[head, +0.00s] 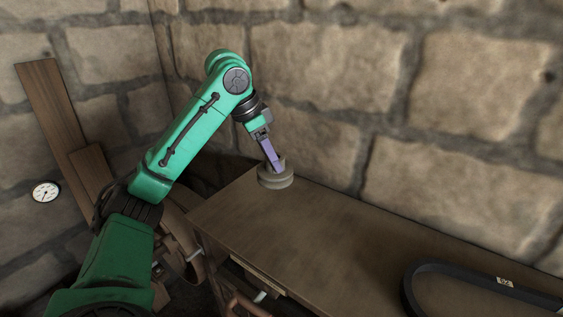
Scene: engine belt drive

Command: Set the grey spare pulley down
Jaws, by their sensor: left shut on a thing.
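The grey spare pulley (276,180) is at the far left end of the wooden bench top, close to the stone wall. It looks level and appears to touch the bench or sit just above it; I cannot tell which. My left gripper (278,168) points down at it, with purple fingers shut on the pulley's upper middle part. The fingertips are partly hidden at the pulley. My right gripper is not in view.
The bench top (330,225) is clear between the pulley and a black belt (420,272) with a small yellowish label at the lower right. The stone wall (430,120) runs behind the bench. Wooden planks (55,110) lean at the left, near a round white gauge (46,191).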

